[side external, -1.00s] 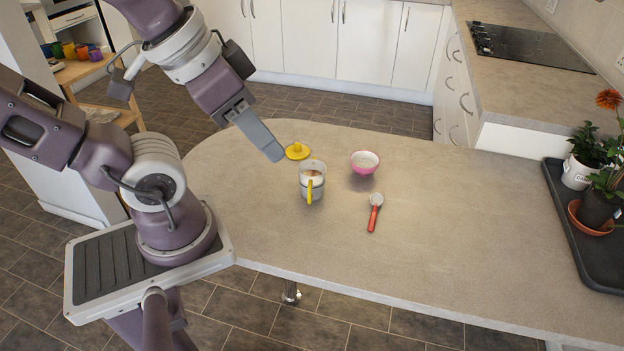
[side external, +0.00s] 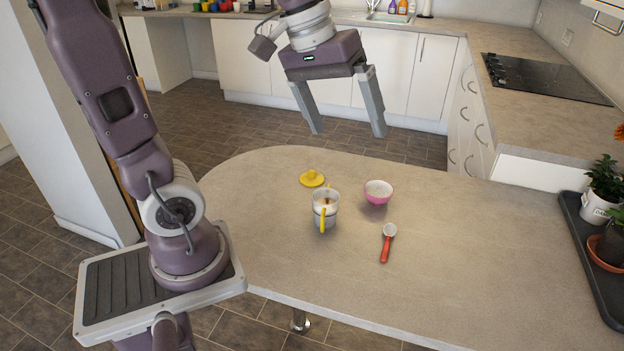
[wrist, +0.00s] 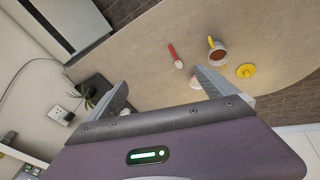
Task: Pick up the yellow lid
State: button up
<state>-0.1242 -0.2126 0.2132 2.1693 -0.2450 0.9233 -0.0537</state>
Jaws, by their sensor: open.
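The yellow lid (side external: 312,179) lies flat on the countertop, knob up, behind the mug. It also shows in the wrist view (wrist: 245,71), to the right of my fingers. My gripper (side external: 349,133) is open and empty, raised above the far side of the counter, with its two fingers spread wide. In the wrist view my gripper (wrist: 168,92) has one finger partly in front of the pink bowl.
A pink bowl (side external: 378,191) with pale contents stands right of the mug. A red-handled scoop (side external: 387,243) lies in front of the bowl. A dark tray (side external: 597,250) with potted plants is at the far right. The counter between scoop and tray is clear.

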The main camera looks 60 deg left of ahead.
jog(key=w+a+f+n+g, duration=0.1)
jog(key=w+a+f+n, duration=0.5)
jog(key=w+a, duration=0.5)
jog(key=n+g+y, duration=0.2)
jog(key=n+g, duration=0.1)
jog(key=n, duration=0.3)
send_over(312, 171)
jog(key=d, duration=0.1)
jog(key=f, duration=2.4)
jog(key=shift+s+f, duration=0.3)
jog(key=shift+f, duration=0.05)
jog(key=f, duration=0.4)
jog(key=a+f, duration=0.1)
jog(key=f, duration=0.2)
jog(key=shift+w, duration=0.3)
jog(key=c, duration=1.4)
